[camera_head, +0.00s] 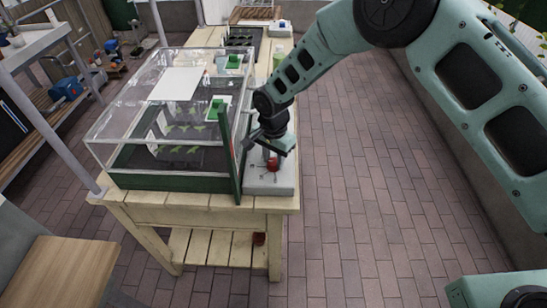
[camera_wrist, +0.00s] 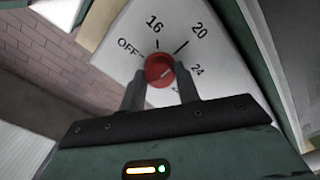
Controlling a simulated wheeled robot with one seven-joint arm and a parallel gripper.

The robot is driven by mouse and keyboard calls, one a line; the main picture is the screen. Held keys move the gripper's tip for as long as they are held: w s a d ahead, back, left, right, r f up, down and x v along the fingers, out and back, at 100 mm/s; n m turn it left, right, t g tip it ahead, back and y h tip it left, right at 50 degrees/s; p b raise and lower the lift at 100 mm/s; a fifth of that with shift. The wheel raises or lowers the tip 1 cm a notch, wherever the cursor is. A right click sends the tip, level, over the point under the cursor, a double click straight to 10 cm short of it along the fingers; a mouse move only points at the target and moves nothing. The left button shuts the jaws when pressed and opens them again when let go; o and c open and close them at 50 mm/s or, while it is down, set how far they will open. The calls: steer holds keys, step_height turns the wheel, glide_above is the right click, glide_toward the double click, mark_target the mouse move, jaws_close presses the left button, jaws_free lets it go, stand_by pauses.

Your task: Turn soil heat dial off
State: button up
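The soil heat dial is a round red knob (camera_wrist: 159,70) on a pale panel (camera_wrist: 222,52) marked OFF, 16, 20 and 24. A light line on the knob is visible, but I cannot tell which mark it points to. My gripper (camera_wrist: 160,68) has its two dark fingers apart, one on each side of the knob in the wrist view. I cannot tell whether they touch it. In the head view, my gripper (camera_head: 272,150) is just above the red knob (camera_head: 272,164), on the grey box (camera_head: 270,182) at the table's right front corner.
A clear-walled propagator (camera_head: 130,120) with small plants stands left of the grey box. Its dark green upright edge (camera_head: 226,158) is close to my gripper. The wooden table (camera_head: 190,208) carries both. Open brick floor (camera_head: 350,220) lies to the right.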

steer(key=shift+n+b, duration=0.3)
steer(key=n+b, duration=0.2)
steer(key=n, duration=0.1)
steer(key=shift+f+n, duration=0.1)
steer(key=shift+n, duration=0.2)
steer(key=n+b, duration=0.2)
steer(key=n, duration=0.3)
steer(key=shift+n, duration=0.3)
steer(key=n+b, duration=0.1)
steer(key=n, duration=0.4)
steer(key=shift+r+n, duration=0.2)
steer(key=shift+n, duration=2.3)
steer(key=o, duration=1)
